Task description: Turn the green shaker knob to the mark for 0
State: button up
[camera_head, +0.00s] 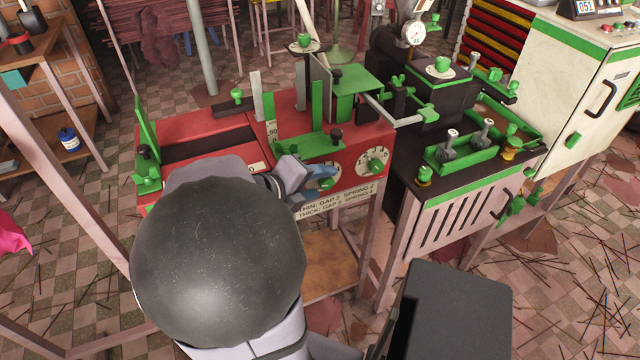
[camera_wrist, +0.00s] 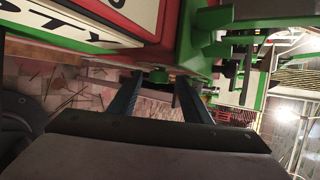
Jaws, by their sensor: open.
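The red machine (camera_head: 345,140) has two round white dials on its front, each with a green knob. The left knob (camera_head: 326,183) is close to my gripper (camera_head: 324,184), and its dial is partly covered by the fingers. The right knob (camera_head: 375,165) stands clear, with marks around it. I cannot tell which knob is the shaker knob.
A sign about gap and spring (camera_head: 335,203) sits below the dials. A black machine with a green tray (camera_head: 475,150) stands to the right. A white cabinet (camera_head: 560,80) is farther right. My arm hides much of the red machine's lower left.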

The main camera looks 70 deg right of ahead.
jog(key=shift+v, duration=2.95)
